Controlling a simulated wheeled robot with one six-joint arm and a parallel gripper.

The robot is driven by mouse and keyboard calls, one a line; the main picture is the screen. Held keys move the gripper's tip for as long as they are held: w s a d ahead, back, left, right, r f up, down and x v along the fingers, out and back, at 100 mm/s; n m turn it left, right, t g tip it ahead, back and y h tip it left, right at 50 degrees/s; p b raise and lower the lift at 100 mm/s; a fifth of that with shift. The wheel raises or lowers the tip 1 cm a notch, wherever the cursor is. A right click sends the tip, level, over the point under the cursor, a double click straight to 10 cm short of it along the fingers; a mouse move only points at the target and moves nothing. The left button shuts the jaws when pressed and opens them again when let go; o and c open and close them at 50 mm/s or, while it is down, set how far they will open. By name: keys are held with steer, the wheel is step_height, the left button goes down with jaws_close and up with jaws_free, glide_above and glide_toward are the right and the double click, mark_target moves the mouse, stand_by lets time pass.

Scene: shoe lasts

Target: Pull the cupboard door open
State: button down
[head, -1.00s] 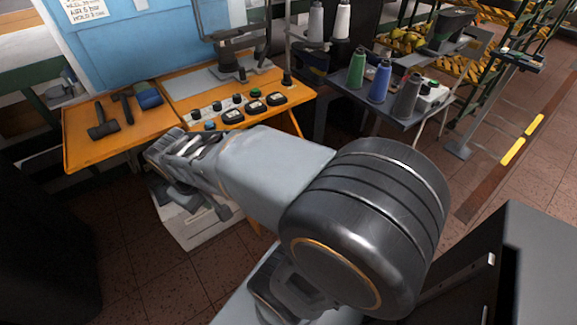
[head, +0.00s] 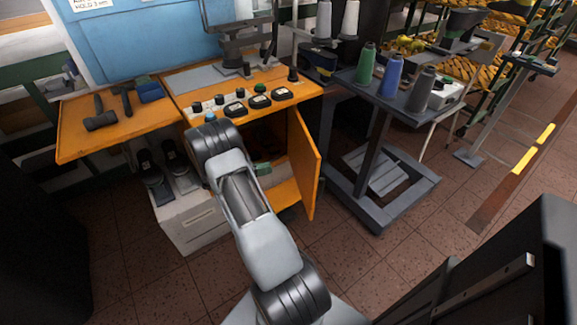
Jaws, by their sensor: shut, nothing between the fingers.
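The orange cupboard door (head: 306,165) stands swung out from the right side of the cupboard under the orange workbench (head: 165,92). The cupboard is open at the front, showing a dark interior and an orange bottom board (head: 284,194). A small green-topped object (head: 262,168) is inside. My arm reaches up from the bottom of the picture and covers the left part of the opening. My gripper is hidden behind my arm's far joint, so its fingers and any contact with the door cannot be seen.
A grey cart (head: 385,205) with green, blue and grey thread cones stands close to the right of the door. A white cabinet (head: 190,222) bearing dark shoe-shaped objects stands left of the opening. Hammers and control buttons lie on the bench top. Tiled floor is clear in front.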

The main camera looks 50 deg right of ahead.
mark_target(310, 161)
steer(key=b+x, duration=0.1)
steer(key=x, duration=1.2)
steer(key=shift+s+d, duration=0.15)
steer(key=shift+d, duration=0.05)
